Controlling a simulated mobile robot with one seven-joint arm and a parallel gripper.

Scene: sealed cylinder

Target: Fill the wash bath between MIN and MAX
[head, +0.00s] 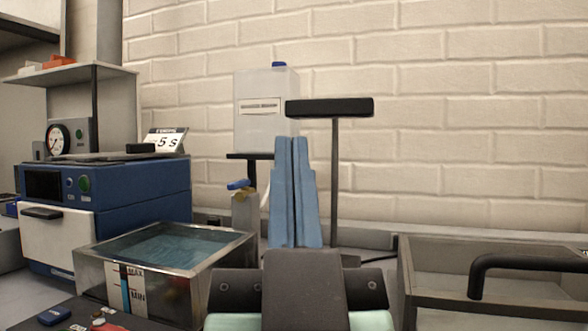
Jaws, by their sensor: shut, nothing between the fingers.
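The wash bath (188,283) is an open metal tank at left, with bluish water (165,245) inside. Its front gauge (127,290) carries MAX and MIN labels and a blue column; the exact level against the marks is too small to read. Behind the bath's right back corner, a pale tank (265,125) with a blue cap stands on a dark support. A tap with a blue lever (238,184) is below it; no stream shows. My gripper (292,142), with two blue fingers, is shut and empty, pointing up to the right of the tap.
A blue machine (110,195) with a dial gauge and a "5 s" sign on top stands at left. A black T-shaped handle on a post (330,107) rises just right of my fingers. A grey open tray (440,255) with a black handle is at right. A brick wall closes the back.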

